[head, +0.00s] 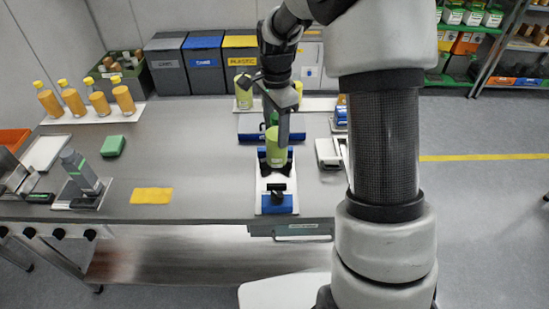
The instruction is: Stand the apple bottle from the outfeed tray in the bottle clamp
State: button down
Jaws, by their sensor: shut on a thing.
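The apple bottle (276,153), light green with a green cap, is upright in my gripper (277,120). My gripper points down and is shut on it near its top; the fingers partly hide the cap and neck. The bottle clamp (275,202), a white plate with dark jaws and a blue front part, lies on the table directly below the bottle. The bottle's base is at or just above the dark jaws; I cannot tell if it touches. Another light green bottle (243,95) stands behind, at the white outfeed tray (318,104).
Several orange bottles (72,100) stand on a white tray at the back left. A grey bottle (80,170), green sponge (113,146) and yellow cloth (151,195) are on the left. A white device (328,152) is right of the clamp. The table between cloth and clamp is clear.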

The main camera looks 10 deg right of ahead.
aim_at(276, 151)
jog(key=shift+f, duration=3.9)
jog(key=c, duration=0.8)
grip_release()
jog(key=shift+s, duration=0.1)
